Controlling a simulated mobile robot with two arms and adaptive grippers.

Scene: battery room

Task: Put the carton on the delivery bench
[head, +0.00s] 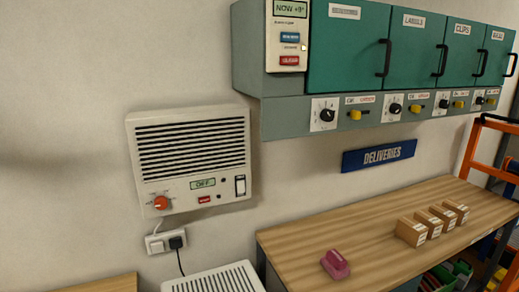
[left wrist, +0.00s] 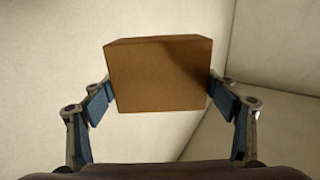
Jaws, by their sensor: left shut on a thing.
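In the left wrist view a brown carton (left wrist: 158,76) sits between the blue-padded fingers of my left gripper (left wrist: 160,88). The gripper is shut on it, with one pad at each side of the carton. Only pale wall-like surfaces show behind it there. In the head view the wooden delivery bench (head: 385,232) stands at the lower right, below a blue "DELIVERIES" sign (head: 379,155). Neither gripper nor the held carton shows in the head view.
Several small cartons (head: 410,232) stand in a row on the bench's right part. A pink object (head: 335,265) lies near its front left; the bench between and behind them is clear. Green cabinets (head: 346,48) hang above. An orange rack (head: 470,150) stands at the right.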

